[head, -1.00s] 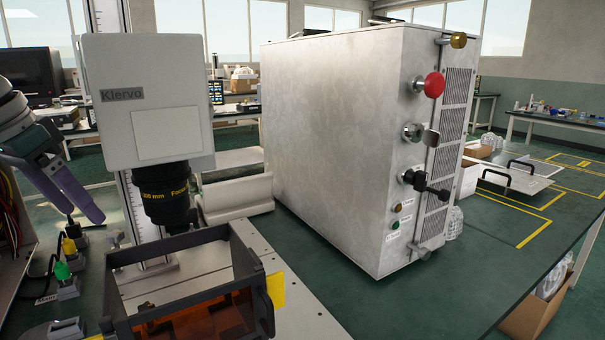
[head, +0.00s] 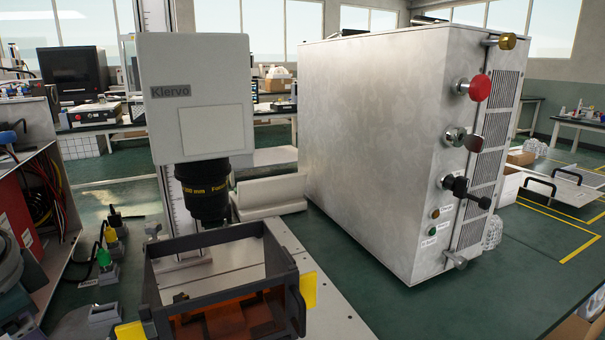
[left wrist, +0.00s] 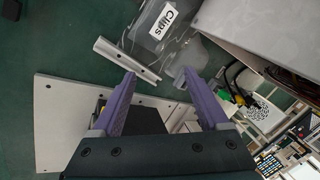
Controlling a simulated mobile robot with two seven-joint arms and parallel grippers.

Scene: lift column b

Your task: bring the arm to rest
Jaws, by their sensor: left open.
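My left gripper (left wrist: 159,75) shows in the left wrist view. Its two purple fingers are spread apart with nothing held between them. Beyond the fingertips are a clear bag labelled Clips (left wrist: 172,22) and a metal rail (left wrist: 127,59) on a green surface. In the head view only grey rounded parts of my left arm (head: 10,275) show at the left edge, and the fingers are out of the picture. My right gripper is in neither view.
The white Klervo unit with its lens (head: 203,190) hangs over a dark open-topped frame (head: 205,249). A large metal cabinet (head: 375,150) with knobs stands to the right. A red-sided box with cables (head: 22,222) is at the left, near my arm.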

